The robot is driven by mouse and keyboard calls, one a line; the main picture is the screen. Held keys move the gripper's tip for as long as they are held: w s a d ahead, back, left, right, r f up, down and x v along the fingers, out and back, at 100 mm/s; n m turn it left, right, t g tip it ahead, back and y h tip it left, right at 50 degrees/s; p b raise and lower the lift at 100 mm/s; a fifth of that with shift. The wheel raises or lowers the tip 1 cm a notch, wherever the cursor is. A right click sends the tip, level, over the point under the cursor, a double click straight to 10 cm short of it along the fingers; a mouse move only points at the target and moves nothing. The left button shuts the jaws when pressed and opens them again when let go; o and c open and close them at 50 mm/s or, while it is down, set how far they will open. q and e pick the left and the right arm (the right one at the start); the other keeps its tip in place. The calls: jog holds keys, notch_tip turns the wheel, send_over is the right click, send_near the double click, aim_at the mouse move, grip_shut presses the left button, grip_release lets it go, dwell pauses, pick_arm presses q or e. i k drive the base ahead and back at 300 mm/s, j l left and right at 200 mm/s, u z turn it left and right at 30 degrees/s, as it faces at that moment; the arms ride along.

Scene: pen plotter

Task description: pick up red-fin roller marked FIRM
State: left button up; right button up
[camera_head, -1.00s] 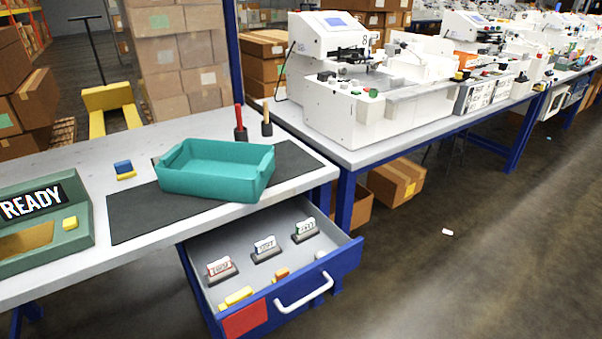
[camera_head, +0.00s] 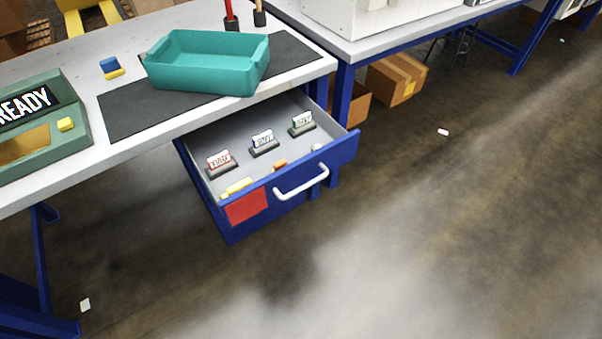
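The drawer (camera_head: 288,196) under the table stands open. Three labelled pieces on dark bases stand in a row in it. The left piece has a red-edged label (camera_head: 219,160), and its lettering is too small to read surely. The middle piece has a blue-edged label (camera_head: 263,139). The right piece has a green-edged label (camera_head: 303,121). I cannot tell fins or rollers apart on them at this size. Neither of my grippers is in view.
Yellow and orange items (camera_head: 238,186) lie near the drawer's front, by its white handle (camera_head: 302,182). A teal tray (camera_head: 205,80) stands on the dark mat (camera_head: 130,119) above. A green READY panel (camera_head: 74,101) is at left. Floor before the drawer is clear.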

aim_at(219, 164)
jog(key=i+l, duration=0.1)
jog(key=l, duration=0.35)
jog(key=l+z, duration=0.1)
jog(key=l, duration=0.3)
jog(key=i+l, duration=0.15)
jog(key=l, duration=0.3)
jog(key=i+l+z, duration=0.1)
jog(key=l, duration=0.3)
jog(key=i+l, duration=0.1)
jog(key=l, duration=0.35)
jog(key=i+l+z, duration=0.1)
jog(key=l, duration=0.3)
jog(key=i+l, duration=0.15)
jog(key=l, duration=0.25)
jog(key=i+l, duration=0.1)
jog(key=l, duration=0.3)
jog(key=u, duration=2.25)
